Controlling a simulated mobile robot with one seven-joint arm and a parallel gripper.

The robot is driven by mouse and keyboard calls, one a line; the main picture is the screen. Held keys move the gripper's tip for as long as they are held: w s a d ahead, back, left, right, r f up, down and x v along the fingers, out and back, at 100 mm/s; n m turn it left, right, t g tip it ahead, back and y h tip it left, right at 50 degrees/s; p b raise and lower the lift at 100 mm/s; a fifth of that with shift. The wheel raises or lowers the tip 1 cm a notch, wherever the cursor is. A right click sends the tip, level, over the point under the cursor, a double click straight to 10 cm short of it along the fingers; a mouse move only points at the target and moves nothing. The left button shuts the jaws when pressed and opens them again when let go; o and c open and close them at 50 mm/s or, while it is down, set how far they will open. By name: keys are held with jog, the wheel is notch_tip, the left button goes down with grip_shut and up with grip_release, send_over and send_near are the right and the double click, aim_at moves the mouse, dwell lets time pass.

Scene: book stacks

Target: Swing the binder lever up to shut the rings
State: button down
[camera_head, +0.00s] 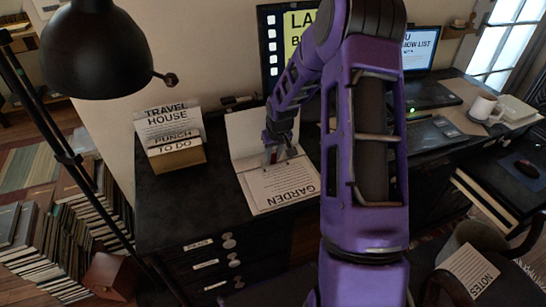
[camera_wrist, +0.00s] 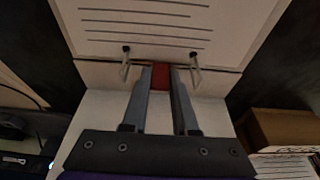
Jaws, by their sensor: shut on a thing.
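The binder (camera_head: 248,130) lies open on the dark desk, its blank cover side toward the wall and a sheet marked GARDEN on the near side. My gripper (camera_head: 281,155) reaches down at the binder's spine. In the wrist view, my gripper (camera_wrist: 161,72) is shut on the red lever (camera_wrist: 160,77), which sits between the two fingers. Two metal rings stand at the spine, a left ring (camera_wrist: 125,66) and a right ring (camera_wrist: 195,72), one on each side of the fingers. I cannot tell whether the ring halves meet. The lever's base is partly hidden by the fingers.
A box of upright cards (camera_head: 178,157) stands left of the binder. A black lamp (camera_head: 95,50) hangs at the upper left. Monitors stand behind my arm, and a white mug (camera_head: 484,107) is at the right. The desk left of the binder's near page is clear.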

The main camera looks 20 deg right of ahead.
jog(key=c, duration=1)
grip_release()
jog(key=shift+o, duration=0.2)
jog(key=p+v, duration=0.2)
jog(key=v, duration=1.5)
jog(key=shift+r, duration=0.25)
